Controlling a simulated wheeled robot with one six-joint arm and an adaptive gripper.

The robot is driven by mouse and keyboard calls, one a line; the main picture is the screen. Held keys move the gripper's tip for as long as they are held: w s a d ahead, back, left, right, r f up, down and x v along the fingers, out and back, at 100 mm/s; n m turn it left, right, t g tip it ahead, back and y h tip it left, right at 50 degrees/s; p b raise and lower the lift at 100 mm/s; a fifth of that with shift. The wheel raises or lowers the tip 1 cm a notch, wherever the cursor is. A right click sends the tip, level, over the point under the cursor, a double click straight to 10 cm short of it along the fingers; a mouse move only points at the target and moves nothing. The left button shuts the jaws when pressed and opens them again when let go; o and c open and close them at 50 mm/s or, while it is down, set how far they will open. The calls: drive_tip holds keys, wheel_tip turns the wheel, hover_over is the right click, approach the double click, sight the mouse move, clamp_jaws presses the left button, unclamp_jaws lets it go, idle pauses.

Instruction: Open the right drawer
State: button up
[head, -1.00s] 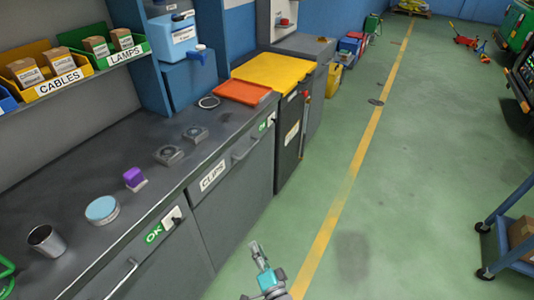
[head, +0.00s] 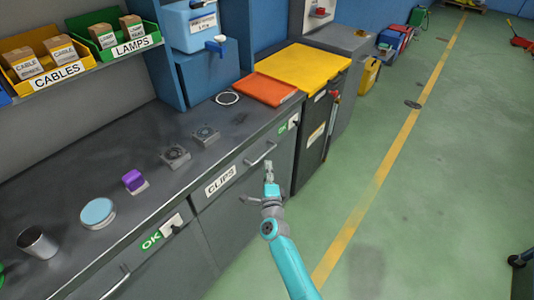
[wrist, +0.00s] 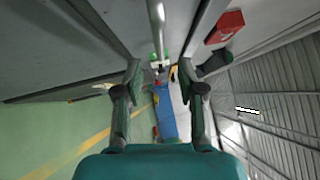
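The right drawer (head: 232,195) is the grey front labelled CLIPS in the head view, and it looks closed. Its metal bar handle (head: 261,154) is near the top of the front; a pale bar that looks like this handle shows in the wrist view (wrist: 157,28). My gripper (head: 269,166) is just in front of the drawer, close below the handle in the picture. In the wrist view my gripper (wrist: 160,68) is open, with its fingers apart and the bar ahead between them. I cannot tell whether it touches.
The left drawer (head: 150,270), marked OK, sits to the left. The worktop holds a metal cup (head: 37,243), a blue-topped round tin (head: 98,212) and an orange tray (head: 266,89). A yellow-topped cabinet (head: 305,68) stands beyond the drawer. Green floor is clear to the right.

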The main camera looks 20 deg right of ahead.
sight(265, 153)
drive_tip(key=x, duration=0.7)
drive_tip(key=shift+w, duration=0.35)
drive_tip(key=shift+a, duration=0.1)
clamp_jaws()
